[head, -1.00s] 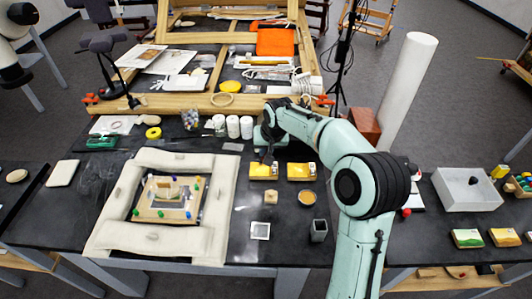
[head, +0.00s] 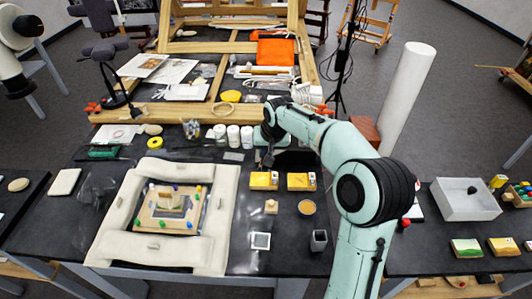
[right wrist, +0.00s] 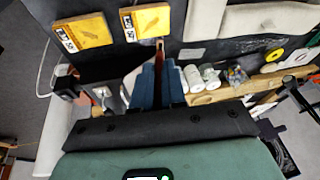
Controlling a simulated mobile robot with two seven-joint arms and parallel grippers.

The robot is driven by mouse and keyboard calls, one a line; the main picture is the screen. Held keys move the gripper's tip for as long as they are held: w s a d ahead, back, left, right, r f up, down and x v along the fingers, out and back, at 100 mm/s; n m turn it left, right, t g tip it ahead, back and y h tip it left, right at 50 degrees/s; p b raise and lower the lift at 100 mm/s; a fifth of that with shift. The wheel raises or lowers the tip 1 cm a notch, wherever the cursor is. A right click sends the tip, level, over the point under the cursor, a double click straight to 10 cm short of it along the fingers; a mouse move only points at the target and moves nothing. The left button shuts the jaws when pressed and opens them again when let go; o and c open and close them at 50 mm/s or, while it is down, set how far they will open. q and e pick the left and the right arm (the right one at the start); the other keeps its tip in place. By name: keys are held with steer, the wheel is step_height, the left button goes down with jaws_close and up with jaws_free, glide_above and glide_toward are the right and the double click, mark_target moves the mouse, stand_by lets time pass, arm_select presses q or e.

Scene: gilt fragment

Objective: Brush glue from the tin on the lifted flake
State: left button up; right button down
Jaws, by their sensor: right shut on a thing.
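My right gripper (head: 267,158) hangs over the back middle of the dark table. In the right wrist view its blue fingers (right wrist: 160,82) are shut on a thin reddish-brown stick (right wrist: 160,48), likely the brush; its tip is hard to make out. A round tin with amber content (head: 307,207), likely the glue, stands to the front right of this gripper, apart from it. The gilt piece (head: 171,202) lies on a pale board with coloured pins, inside a ring of white cushions; the lifted flake is too small to make out.
Two yellow boxes (head: 264,180) (head: 301,181) stand between the right gripper and the tin. White jars (head: 233,135) stand left of the gripper.

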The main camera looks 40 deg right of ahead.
arm_select(q)
steer(key=shift+s, duration=0.2)
arm_select(e)
steer(key=shift+s, duration=0.2)
arm_select(q)
steer(key=shift+w, duration=0.1)
arm_select(e)
steer(key=shift+w, duration=0.1)
steer(key=shift+f, duration=0.1)
steer(key=shift+s+b+x, duration=0.2)
steer(key=shift+b+x, duration=0.15)
steer(key=shift+x, duration=0.55)
arm_select(q)
steer(key=shift+s+f, duration=0.4)
steer(key=shift+s, duration=0.2)
